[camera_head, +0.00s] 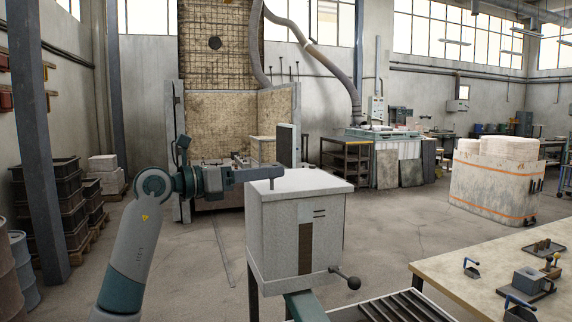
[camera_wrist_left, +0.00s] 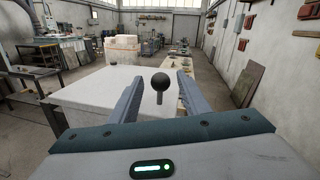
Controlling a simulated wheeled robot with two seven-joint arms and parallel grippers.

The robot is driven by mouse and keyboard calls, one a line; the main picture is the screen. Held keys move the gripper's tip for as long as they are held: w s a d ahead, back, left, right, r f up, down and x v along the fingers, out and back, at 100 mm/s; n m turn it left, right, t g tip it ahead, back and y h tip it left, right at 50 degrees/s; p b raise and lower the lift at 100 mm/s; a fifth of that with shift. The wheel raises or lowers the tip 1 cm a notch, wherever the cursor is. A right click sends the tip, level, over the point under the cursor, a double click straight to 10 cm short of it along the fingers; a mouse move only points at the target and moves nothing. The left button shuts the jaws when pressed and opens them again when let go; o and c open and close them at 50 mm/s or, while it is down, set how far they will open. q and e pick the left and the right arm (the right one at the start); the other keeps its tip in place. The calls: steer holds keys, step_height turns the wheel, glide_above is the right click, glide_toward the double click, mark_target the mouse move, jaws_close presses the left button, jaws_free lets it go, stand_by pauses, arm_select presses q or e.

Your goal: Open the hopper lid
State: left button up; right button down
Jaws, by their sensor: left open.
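The hopper (camera_head: 272,240) is a pale grey box on legs in the middle of the head view. Its flat white lid (camera_head: 305,184) lies closed on top; the lid also shows in the wrist view (camera_wrist_left: 95,87). A black ball knob (camera_wrist_left: 159,80) on a short stem stands upright in the wrist view. My left gripper (camera_head: 275,174) is level over the lid's left edge. In the wrist view its open fingers (camera_wrist_left: 158,85) lie on either side of the knob, with gaps visible. In the head view the gripper mostly hides this knob. My right gripper is out of view.
A lever with a black ball (camera_head: 354,283) sticks out from the hopper's lower front. A workbench (camera_head: 455,274) with small tools stands at the right. Dark crates (camera_head: 62,200) are stacked at the left. The floor behind the hopper is open.

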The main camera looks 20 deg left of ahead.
mark_target(286, 187)
arm_select(q)
steer(key=p+x, duration=0.1)
steer(key=x, duration=0.3)
steer(key=shift+w+d+r, duration=0.15)
steer(key=shift+d, duration=0.05)
steer(key=shift+p+x, duration=0.4)
steer(key=shift+x, duration=0.4)
jaws_close()
